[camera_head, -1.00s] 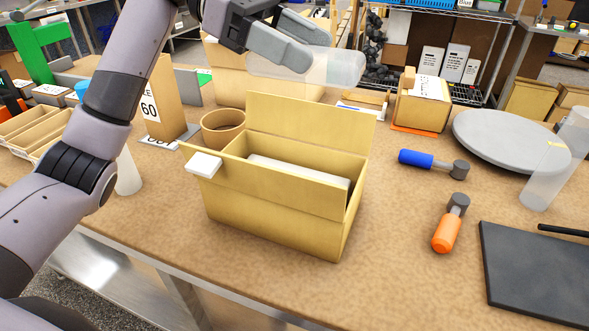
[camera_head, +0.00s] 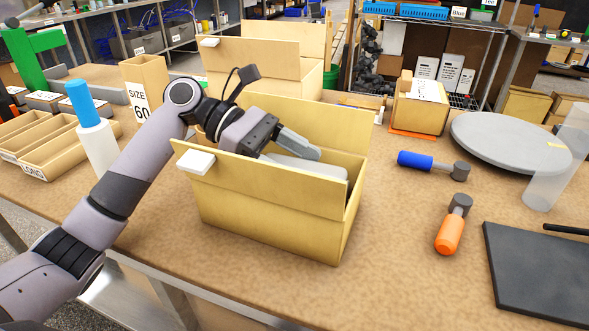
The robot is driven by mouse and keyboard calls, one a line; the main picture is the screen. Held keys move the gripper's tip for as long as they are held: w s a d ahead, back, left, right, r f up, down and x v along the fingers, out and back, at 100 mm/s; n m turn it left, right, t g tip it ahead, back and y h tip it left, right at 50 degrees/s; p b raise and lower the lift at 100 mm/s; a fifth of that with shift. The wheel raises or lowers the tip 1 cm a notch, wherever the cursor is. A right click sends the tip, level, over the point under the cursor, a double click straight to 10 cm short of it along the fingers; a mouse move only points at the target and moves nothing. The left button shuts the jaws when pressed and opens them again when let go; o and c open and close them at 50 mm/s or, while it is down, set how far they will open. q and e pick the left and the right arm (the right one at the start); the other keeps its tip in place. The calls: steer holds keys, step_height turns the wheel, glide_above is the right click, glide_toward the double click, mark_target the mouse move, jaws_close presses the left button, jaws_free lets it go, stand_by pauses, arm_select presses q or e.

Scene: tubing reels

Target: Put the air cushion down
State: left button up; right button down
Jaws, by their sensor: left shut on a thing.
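The open cardboard box (camera_head: 265,210) stands on the workbench with its flaps up. My left gripper (camera_head: 308,152) reaches over the box from the left, and its fingers are at the opening, inside the flaps. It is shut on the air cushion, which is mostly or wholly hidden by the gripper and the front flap. A pale grey-white item (camera_head: 325,170) shows inside the box, just below the fingers. Whether the cushion touches it cannot be seen. My right gripper is not in view.
A blue-handled mallet (camera_head: 416,160) and an orange-handled mallet (camera_head: 449,238) lie right of the box. A round grey disc (camera_head: 510,140), a clear cylinder (camera_head: 555,165) and a dark panel (camera_head: 540,275) are farther right. A blue-capped bottle (camera_head: 95,145) stands left of my arm.

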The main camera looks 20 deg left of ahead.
arm_select(q)
steer(key=shift+f, duration=0.45)
steer(key=shift+f, duration=0.1)
steer(key=o, duration=1)
steer(key=shift+a+r, duration=0.25)
steer(key=shift+a, duration=0.05)
steer(key=v, duration=0.7)
steer(key=shift+d+p, duration=0.1)
steer(key=shift+p, duration=0.2)
